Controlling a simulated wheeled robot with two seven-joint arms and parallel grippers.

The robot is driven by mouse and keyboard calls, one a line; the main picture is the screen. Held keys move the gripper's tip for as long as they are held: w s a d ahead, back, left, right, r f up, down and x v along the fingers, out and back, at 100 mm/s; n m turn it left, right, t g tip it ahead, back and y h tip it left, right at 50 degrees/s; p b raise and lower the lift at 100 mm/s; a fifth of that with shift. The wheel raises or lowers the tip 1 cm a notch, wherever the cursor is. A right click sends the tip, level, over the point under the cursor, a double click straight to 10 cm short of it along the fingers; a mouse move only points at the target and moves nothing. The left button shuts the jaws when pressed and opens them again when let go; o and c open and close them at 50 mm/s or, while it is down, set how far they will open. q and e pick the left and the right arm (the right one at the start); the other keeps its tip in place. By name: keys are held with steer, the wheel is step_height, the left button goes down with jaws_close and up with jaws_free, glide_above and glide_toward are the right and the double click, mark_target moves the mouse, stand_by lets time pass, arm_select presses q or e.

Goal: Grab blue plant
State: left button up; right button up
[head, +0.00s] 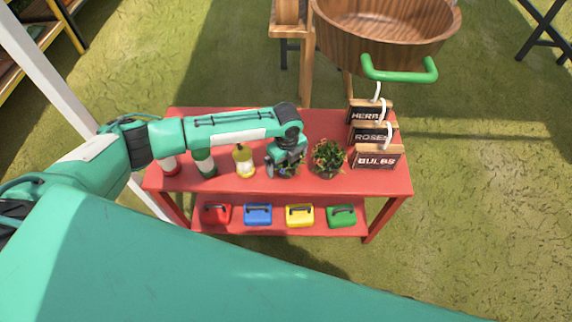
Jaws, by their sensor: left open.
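My left arm reaches in from the left over the red table, and my left gripper (284,170) points down over a small plant (291,172) with bluish flowers. The gripper is open, and its fingers are close around or beside this plant, which they largely hide. I cannot tell whether they touch it. A second potted plant (328,158) with orange-red flowers stands just right of the gripper. My right gripper is not in view.
Several bottles, including a yellow one (243,162), stand left of the gripper. Signs, including a BULBS sign (378,158), stand at the table's right end. The lower shelf (226,231) holds coloured boxes. A wooden tub (385,35) with a green handle (400,75) is behind.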

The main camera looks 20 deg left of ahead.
arm_select(q)
steer(key=shift+c, duration=0.2)
steer(key=c, duration=1.1)
steer(key=shift+c, duration=0.2)
